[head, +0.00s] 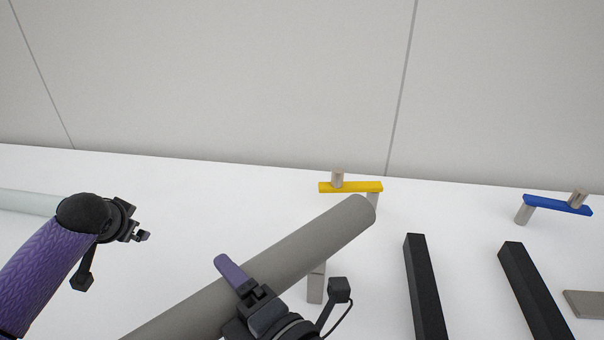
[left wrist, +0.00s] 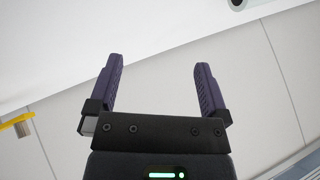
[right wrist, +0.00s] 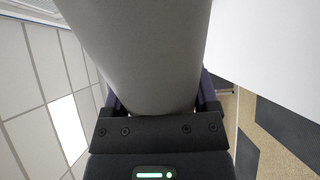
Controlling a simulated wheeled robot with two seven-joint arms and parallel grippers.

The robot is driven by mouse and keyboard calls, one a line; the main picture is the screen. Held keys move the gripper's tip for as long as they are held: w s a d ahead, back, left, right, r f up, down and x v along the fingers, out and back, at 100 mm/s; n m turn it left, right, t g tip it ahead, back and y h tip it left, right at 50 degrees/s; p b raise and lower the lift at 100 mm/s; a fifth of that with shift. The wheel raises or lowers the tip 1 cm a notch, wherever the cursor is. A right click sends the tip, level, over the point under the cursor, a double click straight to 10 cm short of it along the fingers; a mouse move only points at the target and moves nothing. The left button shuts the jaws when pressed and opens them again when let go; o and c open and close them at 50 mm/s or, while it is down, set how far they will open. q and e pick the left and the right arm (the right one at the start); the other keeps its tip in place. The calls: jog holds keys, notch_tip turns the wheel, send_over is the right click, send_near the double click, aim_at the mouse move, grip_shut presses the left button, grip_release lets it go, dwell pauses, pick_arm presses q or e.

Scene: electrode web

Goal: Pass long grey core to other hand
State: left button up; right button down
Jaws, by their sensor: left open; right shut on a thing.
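The long grey core (head: 310,245) is a thick grey cylinder, slanting from the lower left up to the right in the head view. My right gripper (head: 240,283) is shut on it, and the core fills the space between the fingers in the right wrist view (right wrist: 150,50). The core's lower left end runs out of the head view. My left gripper (head: 142,236) is at the left of the head view, apart from the core. In the left wrist view its two fingers (left wrist: 160,85) are spread wide with nothing between them.
A yellow bar (head: 352,187) and a blue bar (head: 558,205) stand on grey posts at the back of the white table (head: 225,205). Two black bars (head: 425,290) lie at the right, with a grey block (head: 585,303) beside them. A pale cylinder (head: 28,202) lies at far left.

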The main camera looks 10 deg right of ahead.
pick_arm(q)
jog(key=d+r+m+h, duration=0.1)
jog(key=d+r+h, duration=0.1)
jog(key=d+r, duration=0.35)
jog(key=d+r+h, duration=0.2)
jog(key=d, duration=0.6)
jog(key=m+g+h, duration=0.2)
jog(key=m+g, duration=0.3)
jog(key=g, duration=0.1)
send_near(327, 229)
jog(key=shift+w+a+r, duration=0.1)
jog(key=shift+w+r, duration=0.05)
jog(key=shift+r, duration=0.3)
jog(key=shift+s+f, duration=0.2)
jog(key=shift+f, duration=0.1)
jog(key=x, duration=1.1)
jog(key=shift+w+f, duration=0.1)
jog(key=shift+f, duration=0.05)
